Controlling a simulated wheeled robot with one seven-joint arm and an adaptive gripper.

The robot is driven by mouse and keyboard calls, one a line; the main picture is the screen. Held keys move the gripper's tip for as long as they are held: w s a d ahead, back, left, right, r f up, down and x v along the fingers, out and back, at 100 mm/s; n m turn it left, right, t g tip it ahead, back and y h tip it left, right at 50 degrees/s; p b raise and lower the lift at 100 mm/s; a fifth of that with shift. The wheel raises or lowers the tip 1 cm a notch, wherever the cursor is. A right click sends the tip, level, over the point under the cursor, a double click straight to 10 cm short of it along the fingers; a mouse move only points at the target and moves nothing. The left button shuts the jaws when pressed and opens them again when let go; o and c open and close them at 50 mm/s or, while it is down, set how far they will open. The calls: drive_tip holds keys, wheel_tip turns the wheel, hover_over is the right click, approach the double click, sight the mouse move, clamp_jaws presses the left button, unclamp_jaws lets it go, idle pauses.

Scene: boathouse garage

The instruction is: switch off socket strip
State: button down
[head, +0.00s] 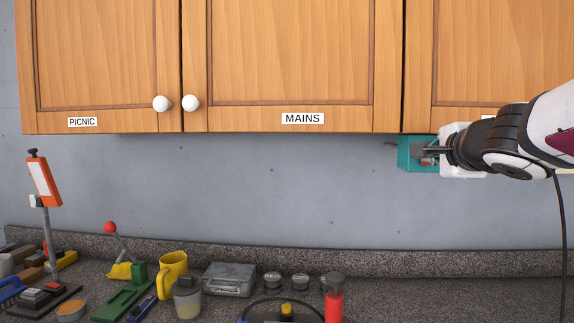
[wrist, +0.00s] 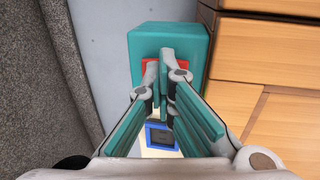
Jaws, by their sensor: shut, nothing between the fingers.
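A teal block (head: 405,155) sits on the wall just under the cabinets, at the right of the head view. It fills the top middle of the wrist view (wrist: 168,35) and has a red part (wrist: 150,74), mostly hidden behind my fingers. It looks like the end of the socket strip. A blue-framed square (wrist: 158,137) on a pale surface shows below it, between my fingers. My gripper (head: 426,152) is shut and empty, its tips in front of the red part. I cannot tell whether they touch it. The switch's position is hidden.
Wooden cabinets labelled PICNIC (head: 82,122) and MAINS (head: 302,118) hang directly above. The wall left of the teal block is clear.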

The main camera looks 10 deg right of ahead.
drive_tip(key=shift+w+f+t+b, duration=0.2)
drive_tip(key=shift+t+b, duration=0.3)
drive_tip(key=shift+b, duration=1.85)
drive_tip(key=shift+w+f+t+b, duration=0.1)
drive_tip(key=shift+f+t+b, duration=0.3)
drive_tip(key=shift+b, duration=1.95)
drive_tip(key=shift+s+r+p, duration=0.1)
drive_tip(key=shift+r+p, duration=0.25)
drive_tip(key=shift+r, duration=0.05)
